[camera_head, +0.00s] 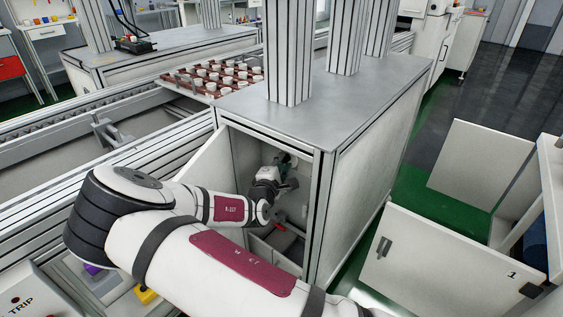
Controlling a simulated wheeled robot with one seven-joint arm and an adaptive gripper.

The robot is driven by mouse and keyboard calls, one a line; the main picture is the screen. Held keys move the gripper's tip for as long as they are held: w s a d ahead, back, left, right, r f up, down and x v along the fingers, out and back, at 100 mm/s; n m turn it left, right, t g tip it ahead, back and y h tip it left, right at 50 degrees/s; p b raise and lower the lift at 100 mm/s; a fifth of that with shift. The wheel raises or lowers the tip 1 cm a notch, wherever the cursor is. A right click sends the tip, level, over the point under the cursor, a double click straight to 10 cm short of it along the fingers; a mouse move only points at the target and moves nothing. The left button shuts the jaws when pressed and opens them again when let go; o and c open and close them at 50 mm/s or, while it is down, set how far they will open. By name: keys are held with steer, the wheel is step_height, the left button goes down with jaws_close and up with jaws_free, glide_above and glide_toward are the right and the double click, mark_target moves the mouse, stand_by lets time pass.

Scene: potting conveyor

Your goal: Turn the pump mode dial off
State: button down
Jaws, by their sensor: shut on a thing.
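My gripper (286,176) is inside the open cabinet (333,215) under the grey top, reached from the left by my white arm. It is small in the view and its fingers are close to the cabinet's inner back wall. The gripper is shut on what appears to be the pump mode dial, which the fingers and wrist hide. The dial's setting cannot be read. A small greenish part shows beside the fingers.
A cabinet door (206,172) stands open at the left of the opening. A red handle-like part (281,227) lies low inside. A tray of white pots (226,76) sits on the conveyor behind. White panels, one marked 1 (455,262), stand at the right above green floor.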

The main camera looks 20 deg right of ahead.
steer(key=shift+f, duration=0.1)
stand_by(0.3)
steer(key=c, duration=1.4)
jaws_free()
steer(key=shift+o, duration=0.2)
steer(key=v, duration=1.2)
